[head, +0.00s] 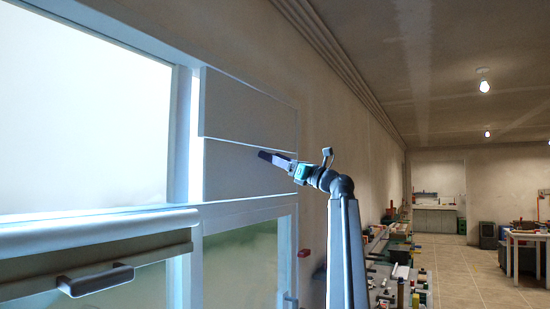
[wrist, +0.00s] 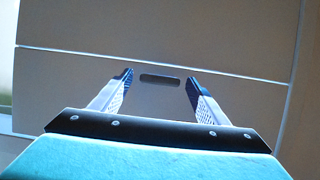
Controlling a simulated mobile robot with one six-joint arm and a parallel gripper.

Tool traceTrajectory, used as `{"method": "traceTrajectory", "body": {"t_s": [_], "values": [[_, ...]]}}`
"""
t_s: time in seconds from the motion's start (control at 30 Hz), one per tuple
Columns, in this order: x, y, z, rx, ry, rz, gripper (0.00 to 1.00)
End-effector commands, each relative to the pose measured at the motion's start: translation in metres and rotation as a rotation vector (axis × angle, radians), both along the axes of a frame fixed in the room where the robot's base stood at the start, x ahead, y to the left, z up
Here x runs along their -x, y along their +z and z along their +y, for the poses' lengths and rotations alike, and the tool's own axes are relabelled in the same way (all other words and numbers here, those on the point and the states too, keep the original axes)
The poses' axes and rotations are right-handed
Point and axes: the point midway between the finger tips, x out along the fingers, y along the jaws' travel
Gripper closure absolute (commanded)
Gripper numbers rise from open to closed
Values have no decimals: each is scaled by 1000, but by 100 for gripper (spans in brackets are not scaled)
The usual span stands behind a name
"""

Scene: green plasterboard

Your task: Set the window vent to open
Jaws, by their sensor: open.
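The window vent has two pale flat panels, an upper one (head: 245,108) and a lower one (head: 228,172), set in the window frame. They also show in the wrist view, the upper (wrist: 180,32) and the lower (wrist: 60,85), parted by a thin slanting line. A small dark grip or slot (wrist: 160,78) sits on the lower panel near its top edge. My gripper (head: 263,156) is in front of the lower panel. In the wrist view its fingers (wrist: 159,84) are spread, empty, one on each side of the dark grip. I cannot tell whether they touch the panel.
A large bright window pane (head: 85,115) is left of the vent. Below it a roller-blind-like bar (head: 95,235) carries a dark handle (head: 95,281). A lower pane (head: 240,265) sits under the vent. A cluttered bench (head: 395,265) stands along the wall; open tiled floor (head: 465,270) is to the right.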

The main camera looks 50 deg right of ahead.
Motion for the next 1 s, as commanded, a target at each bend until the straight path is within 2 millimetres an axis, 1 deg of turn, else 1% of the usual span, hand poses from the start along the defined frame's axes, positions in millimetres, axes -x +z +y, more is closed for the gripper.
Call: {"method": "traceTrajectory", "body": {"t_s": [0.17, 0.27, 0.5, 0.53, 0.57, 0.77, 1.0], "values": [[0, 0, 0, 0, 0, 0, 31], [0, 0, 0, 0, 0, 0, 46], [0, 0, 0, 0, 0, 0, 87], [0, 0, 0, 0, 0, 0, 90], [1, 0, 3, 1, 0, 0, 90], [3, -1, 0, -1, 1, -5, 90], [16, -5, 0, -7, 3, -32, 90]]}}
